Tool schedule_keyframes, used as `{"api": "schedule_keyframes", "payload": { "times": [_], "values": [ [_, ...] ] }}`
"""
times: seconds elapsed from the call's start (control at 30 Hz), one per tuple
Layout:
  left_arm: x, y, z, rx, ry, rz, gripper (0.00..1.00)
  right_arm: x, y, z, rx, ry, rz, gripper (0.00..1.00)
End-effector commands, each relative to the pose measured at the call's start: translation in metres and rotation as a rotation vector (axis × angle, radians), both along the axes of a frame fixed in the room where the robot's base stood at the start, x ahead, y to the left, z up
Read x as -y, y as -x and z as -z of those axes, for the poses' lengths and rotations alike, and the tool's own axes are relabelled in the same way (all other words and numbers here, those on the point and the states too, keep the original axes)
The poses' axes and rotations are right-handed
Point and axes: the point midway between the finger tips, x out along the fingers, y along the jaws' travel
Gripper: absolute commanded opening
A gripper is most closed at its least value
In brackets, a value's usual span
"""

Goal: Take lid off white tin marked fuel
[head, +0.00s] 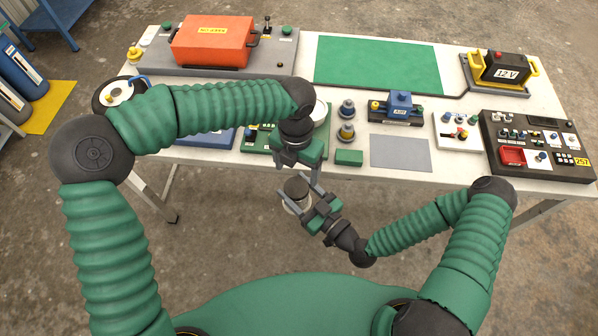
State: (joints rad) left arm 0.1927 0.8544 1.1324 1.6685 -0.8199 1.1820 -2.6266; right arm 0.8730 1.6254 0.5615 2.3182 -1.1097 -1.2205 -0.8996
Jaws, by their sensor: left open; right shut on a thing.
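A small white tin (292,208) with a dark lid (297,187) is held in the air in front of the table's near edge. Its marking cannot be read from here. My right gripper (303,201) reaches it from the lower right and is shut on the tin's body, with a finger on either side. My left gripper (297,174) hangs just above the lid, pointing down, with its fingers apart. I cannot tell whether the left fingers touch the lid. Part of the tin is hidden by the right fingers.
The white table (455,178) carries an orange case (213,42), a green mat (378,65), a 12 V battery (503,68), a control panel (540,146) and a grey plate (400,153). A white round thing (320,112) stands partly hidden behind my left gripper. The floor below is clear.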

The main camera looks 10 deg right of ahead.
Motion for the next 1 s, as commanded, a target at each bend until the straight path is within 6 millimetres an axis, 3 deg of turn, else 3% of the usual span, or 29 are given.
{"api": "schedule_keyframes", "payload": {
  "times": [0.07,0.43,0.77,1.0],
  "values": [
    [-0.001,0.000,0.004,0.001,0.000,-0.009,0.77,0.000,0.000,-0.001,0.002,-0.001,0.000,0.00],
    [0.000,0.001,0.067,0.000,0.000,-0.008,0.77,0.000,0.000,-0.001,0.002,-0.002,0.000,0.00],
    [0.000,0.001,0.076,0.003,0.001,-0.008,0.77,0.000,0.000,-0.001,0.002,-0.002,0.000,0.00],
    [0.000,0.001,0.076,0.003,0.001,-0.008,0.50,0.000,0.000,-0.001,0.002,-0.002,0.000,0.00]
  ]
}}
